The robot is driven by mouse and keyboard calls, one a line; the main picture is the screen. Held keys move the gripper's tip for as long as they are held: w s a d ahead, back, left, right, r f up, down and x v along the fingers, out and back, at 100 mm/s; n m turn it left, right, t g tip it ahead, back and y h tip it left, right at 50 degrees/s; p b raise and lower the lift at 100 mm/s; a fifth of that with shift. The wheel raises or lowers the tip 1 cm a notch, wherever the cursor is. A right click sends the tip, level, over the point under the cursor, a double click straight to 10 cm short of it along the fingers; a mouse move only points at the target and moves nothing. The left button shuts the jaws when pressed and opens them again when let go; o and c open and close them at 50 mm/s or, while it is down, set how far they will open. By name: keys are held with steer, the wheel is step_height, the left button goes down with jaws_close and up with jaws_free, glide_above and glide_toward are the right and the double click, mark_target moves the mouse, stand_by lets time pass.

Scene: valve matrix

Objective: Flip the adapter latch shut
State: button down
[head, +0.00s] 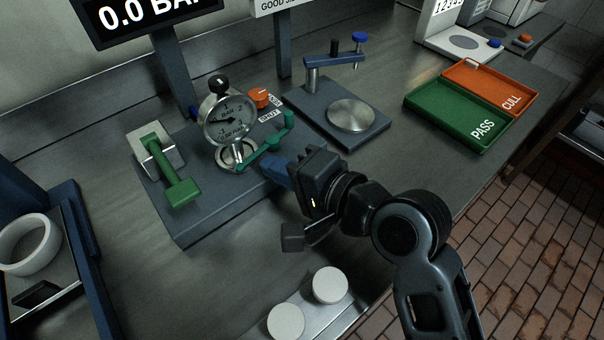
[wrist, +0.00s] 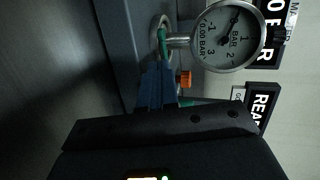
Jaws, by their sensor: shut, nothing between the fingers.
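The teal adapter latch (head: 266,143) is a bar with rounded ends beside the round metal adapter (head: 236,155) under the pressure gauge (head: 229,120). It slants up and right from the adapter, its far end raised near the orange knob. My gripper (head: 272,168) has blue fingers, shut and empty, at the near side of the latch. I cannot tell whether they touch it. In the wrist view the fingers (wrist: 156,88) point at the adapter ring (wrist: 158,30). Part of the latch (wrist: 163,44) shows there beyond the fingertips; they hide the rest.
A green-handled lever (head: 168,172) stands left of the gauge on the same grey block (head: 190,228). An orange knob (head: 260,97) sits behind the latch. A dark stand with a metal disc (head: 350,115) is to the right. Two white discs (head: 329,285) lie in front.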

steer(key=shift+w+a, duration=0.5)
